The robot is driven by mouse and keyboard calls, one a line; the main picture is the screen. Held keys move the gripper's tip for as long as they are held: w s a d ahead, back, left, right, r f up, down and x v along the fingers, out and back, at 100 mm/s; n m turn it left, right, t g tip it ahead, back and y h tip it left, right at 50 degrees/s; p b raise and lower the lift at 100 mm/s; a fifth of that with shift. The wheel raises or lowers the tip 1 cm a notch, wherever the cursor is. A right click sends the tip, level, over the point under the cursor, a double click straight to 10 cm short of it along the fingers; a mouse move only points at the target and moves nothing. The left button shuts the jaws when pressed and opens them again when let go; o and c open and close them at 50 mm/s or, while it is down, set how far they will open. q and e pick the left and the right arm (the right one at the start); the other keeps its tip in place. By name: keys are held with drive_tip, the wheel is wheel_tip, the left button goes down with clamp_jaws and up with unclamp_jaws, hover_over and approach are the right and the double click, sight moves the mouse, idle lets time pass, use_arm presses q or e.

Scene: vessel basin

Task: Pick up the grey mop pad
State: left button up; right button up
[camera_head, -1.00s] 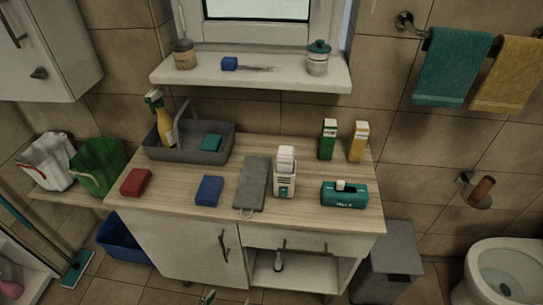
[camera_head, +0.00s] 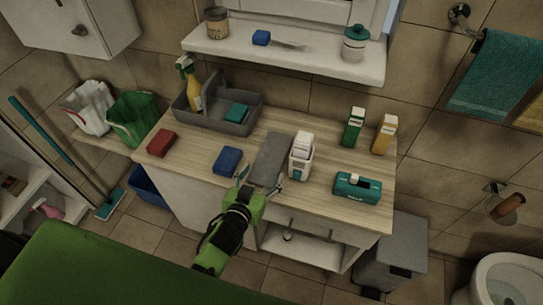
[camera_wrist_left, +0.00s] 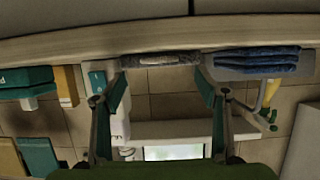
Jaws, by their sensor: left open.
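I cannot tell whether the fingers touch the pad. My right gripper is not in view.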

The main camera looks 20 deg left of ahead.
sight(268, 164)
use_arm(q)
drive_tip(key=shift+w, duration=0.45)
drive_tip(key=shift+p+x, duration=0.75)
drive_tip(key=shift+x, duration=1.55)
drive_tip(key=shift+s+a, duration=0.1)
drive_tip(key=c, duration=0.7)
drive_tip(key=shift+f, duration=0.1)
drive_tip(key=shift+c, duration=0.2)
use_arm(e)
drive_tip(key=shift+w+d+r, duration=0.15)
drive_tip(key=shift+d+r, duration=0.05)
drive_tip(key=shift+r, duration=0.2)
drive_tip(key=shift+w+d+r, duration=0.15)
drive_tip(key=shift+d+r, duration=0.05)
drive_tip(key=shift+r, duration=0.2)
